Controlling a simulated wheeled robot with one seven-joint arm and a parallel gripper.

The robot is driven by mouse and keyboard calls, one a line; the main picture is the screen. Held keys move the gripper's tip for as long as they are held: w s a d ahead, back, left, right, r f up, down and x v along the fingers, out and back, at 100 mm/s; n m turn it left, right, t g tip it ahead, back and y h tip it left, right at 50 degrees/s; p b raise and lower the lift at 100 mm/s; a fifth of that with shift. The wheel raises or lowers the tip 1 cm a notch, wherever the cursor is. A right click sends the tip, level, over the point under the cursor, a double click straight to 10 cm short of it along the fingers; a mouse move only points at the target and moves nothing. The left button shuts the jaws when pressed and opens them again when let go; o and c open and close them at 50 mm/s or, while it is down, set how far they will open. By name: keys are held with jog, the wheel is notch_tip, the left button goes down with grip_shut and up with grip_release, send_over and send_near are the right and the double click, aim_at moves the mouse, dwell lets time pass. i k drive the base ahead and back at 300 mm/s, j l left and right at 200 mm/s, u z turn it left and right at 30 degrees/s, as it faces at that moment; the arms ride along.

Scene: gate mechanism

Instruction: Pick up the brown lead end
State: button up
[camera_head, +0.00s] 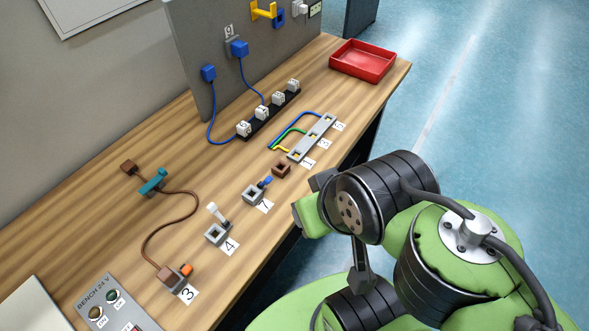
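A brown lead lies on the wooden bench at the left. One brown block end (129,167) lies toward the wall, close to a teal clamp-like piece (153,182). The brown cable (193,194) curves from there toward the front. Its other brown block end (168,275) is at a block with an orange part (186,270), by label 3. I cannot tell whether that end is plugged in. My green and black arm (390,195) is at the right, over the bench's front edge, away from the lead. My gripper's fingers cannot be made out.
Switches (217,233) and (254,194), a brown socket-like block (281,169) and a grey terminal strip (312,138) line the front edge. A blue cable (212,127) and black strip (269,116) stand behind. A red tray (362,61) is at the far end.

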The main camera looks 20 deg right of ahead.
aim_at(167, 276)
jog(key=u, duration=1.5)
jog(key=l+z, duration=0.15)
jog(key=z, duration=0.35)
jog(key=l+z, duration=0.15)
jog(key=z, duration=0.35)
jog(key=u, duration=1.3)
jog(key=j+u, duration=0.3)
